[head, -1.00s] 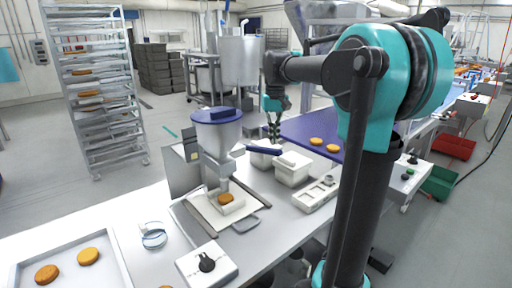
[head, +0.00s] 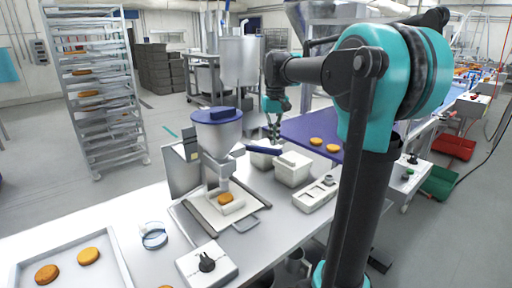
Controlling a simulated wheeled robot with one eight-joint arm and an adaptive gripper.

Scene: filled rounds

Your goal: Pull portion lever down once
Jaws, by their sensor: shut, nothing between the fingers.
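The lever looks about level, with a slight slope. My gripper (head: 274,138) points down above and behind the lever's outer end, with its fingers shut and empty. I cannot tell whether the fingers touch the lever. A round orange-brown bun (head: 225,198) sits on a white holder (head: 232,208) under the machine's nozzle.
A white box with a dark knob (head: 207,263) and a tray with buns (head: 72,243) are at the front left.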

